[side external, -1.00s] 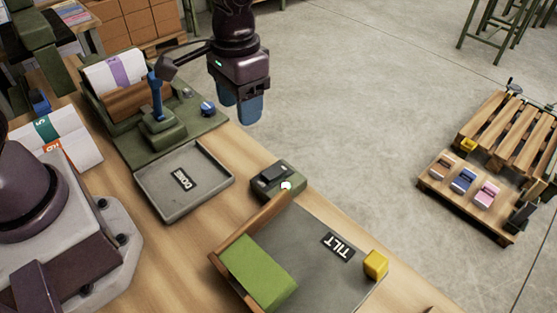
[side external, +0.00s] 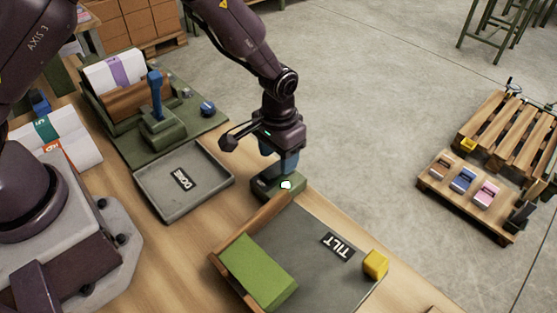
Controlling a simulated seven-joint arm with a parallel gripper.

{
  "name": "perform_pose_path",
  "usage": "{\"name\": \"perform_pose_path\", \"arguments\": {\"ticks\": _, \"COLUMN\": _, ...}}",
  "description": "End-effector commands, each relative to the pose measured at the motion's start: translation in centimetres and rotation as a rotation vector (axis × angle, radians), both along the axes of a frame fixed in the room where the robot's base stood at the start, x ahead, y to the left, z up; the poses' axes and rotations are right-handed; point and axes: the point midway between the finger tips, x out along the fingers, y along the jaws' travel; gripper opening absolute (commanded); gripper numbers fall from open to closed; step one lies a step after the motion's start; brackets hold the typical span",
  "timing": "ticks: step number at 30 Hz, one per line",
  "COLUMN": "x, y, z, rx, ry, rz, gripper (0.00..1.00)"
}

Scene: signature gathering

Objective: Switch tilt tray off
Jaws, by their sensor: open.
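The tilt tray (side external: 308,262) is a dark grey tray with a wooden edge and a TILT label, at the front middle of the bench. A green block lies at its left side and a yellow cube at its right corner. The jaws are open and hold nothing. I cannot tell whether the fingers touch the switch.
A grey DONE tray (side external: 184,200) lies left of the switch box. Behind it a green machine base (side external: 200,128) carries a blue lever (side external: 155,95) and a blue knob (side external: 208,108). Paper stacks stand at the left. The floor right of the bench is clear up to the pallets.

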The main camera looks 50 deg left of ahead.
Motion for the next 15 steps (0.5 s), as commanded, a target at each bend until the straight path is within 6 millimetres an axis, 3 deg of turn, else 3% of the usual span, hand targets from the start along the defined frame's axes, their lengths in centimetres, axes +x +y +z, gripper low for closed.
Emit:
{"name": "perform_pose_path", "arguments": {"ticks": 6, "x": 0.0, "y": 0.0, "z": -2.1, "rx": 0.000, "ry": 0.000, "rz": 0.000, "gripper": 0.53}}
{"name": "perform_pose_path", "arguments": {"ticks": 15, "x": 0.0, "y": 0.0, "z": -2.3, "rx": 0.000, "ry": -0.001, "rz": 0.000, "gripper": 0.53}}
